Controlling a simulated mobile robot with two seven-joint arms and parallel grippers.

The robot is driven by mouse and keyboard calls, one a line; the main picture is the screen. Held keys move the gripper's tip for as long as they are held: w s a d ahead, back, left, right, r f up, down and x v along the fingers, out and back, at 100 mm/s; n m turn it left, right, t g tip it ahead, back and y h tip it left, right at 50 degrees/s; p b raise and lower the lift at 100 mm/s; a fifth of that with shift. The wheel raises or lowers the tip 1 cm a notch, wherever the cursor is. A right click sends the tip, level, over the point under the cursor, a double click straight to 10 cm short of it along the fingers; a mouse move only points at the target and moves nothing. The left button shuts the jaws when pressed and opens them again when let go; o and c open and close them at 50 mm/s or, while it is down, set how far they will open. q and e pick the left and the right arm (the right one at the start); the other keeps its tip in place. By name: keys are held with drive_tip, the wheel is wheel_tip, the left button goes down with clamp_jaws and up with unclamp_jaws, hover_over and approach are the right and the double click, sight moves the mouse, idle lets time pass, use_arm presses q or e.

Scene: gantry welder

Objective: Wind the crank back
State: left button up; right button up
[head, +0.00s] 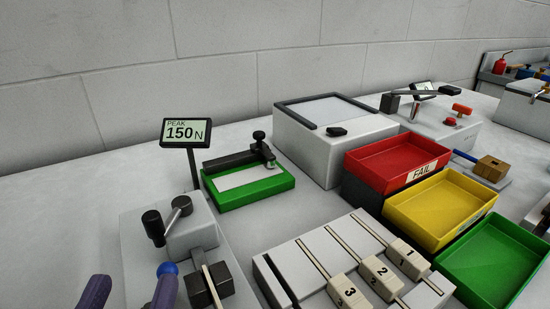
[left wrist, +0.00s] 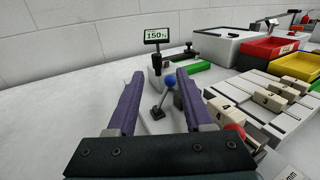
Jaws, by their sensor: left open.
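The crank, a metal arm with a black cylindrical handle (head: 153,227), sits on a grey machine block (head: 192,235) at the lower left of the head view. The handle hangs to the left of its hub. A dark part that looks like it shows in the left wrist view (left wrist: 157,61), beyond my fingers. My left gripper (head: 130,292), with purple fingers, is open and empty, nearer to me than the crank. A blue ball on a lever (left wrist: 170,80) shows between the fingers in the left wrist view; whether a finger touches it I cannot tell. My right gripper is not in view.
A display (head: 186,132) reading PEAK 150 N stands behind the crank. A green fixture (head: 250,190), a numbered slider board (head: 262,270) and red (head: 395,160), yellow (head: 440,207) and green (head: 487,262) bins lie to the right. The table at far left is clear.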

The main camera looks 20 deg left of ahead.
sight(150, 229)
use_arm(q)
drive_tip(key=x, duration=0.6)
drive_tip(key=p+x, duration=0.1)
drive_tip(key=x, duration=0.2)
drive_tip(key=shift+s+a, duration=0.15)
drive_tip(key=shift+a, duration=0.1)
drive_tip(key=shift+c, duration=0.3)
clamp_jaws()
